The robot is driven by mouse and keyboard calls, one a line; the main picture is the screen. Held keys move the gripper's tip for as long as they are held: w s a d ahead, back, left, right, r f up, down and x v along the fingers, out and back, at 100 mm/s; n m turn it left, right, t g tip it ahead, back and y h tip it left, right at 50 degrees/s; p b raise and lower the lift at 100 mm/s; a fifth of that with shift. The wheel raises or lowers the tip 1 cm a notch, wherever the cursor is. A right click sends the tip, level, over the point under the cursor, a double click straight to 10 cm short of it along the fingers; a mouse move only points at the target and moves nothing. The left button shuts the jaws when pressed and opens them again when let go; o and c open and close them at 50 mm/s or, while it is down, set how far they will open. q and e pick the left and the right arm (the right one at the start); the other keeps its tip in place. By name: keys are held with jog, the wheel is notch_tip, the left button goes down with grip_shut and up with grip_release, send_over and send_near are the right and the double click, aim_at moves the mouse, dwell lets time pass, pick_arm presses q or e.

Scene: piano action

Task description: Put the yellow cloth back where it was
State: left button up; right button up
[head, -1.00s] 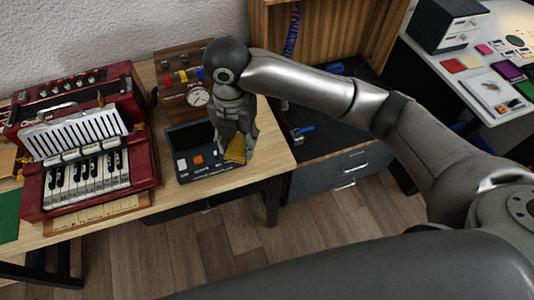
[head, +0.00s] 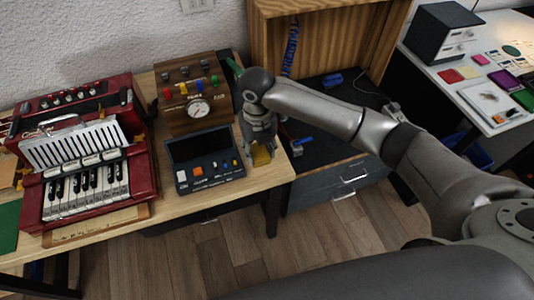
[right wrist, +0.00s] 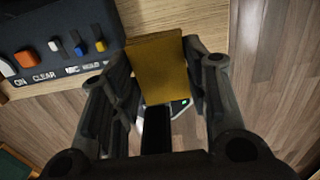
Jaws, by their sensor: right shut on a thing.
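The yellow cloth (head: 262,155) is between the fingers of my right gripper (head: 261,150), which is shut on it near the right end of the wooden table. In the right wrist view the cloth (right wrist: 158,68) looks like a flat, stiff, mustard-yellow piece standing between the two fingers (right wrist: 165,100). It is right of the dark device with the buttons and close to the table's edge. I cannot tell whether the cloth touches the table. My left gripper is not in view.
A dark button device (head: 205,160) stands left of my right gripper, with a wooden gauge panel (head: 190,92) behind it. A red accordion (head: 85,165) fills the table's left. A dark drawer cabinet (head: 340,172) stands right of the table. The device's buttons also show in the right wrist view (right wrist: 55,45).

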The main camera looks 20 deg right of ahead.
aim_at(265, 150)
jog(key=d+f, duration=0.1)
jog(key=w+d+f, duration=0.1)
jog(key=f, duration=0.1)
jog(key=shift+w+d, duration=0.1)
jog(key=shift+w+d+f, duration=0.1)
jog(key=shift+d+f, duration=0.1)
jog(key=shift+f, duration=1.65)
jog(key=shift+f, duration=0.2)
jog(key=o, duration=1)
jog(key=shift+c, duration=0.2)
jog(key=shift+r, duration=0.15)
notch_tip(265, 150, up, 8)
jog(key=shift+f, duration=0.2)
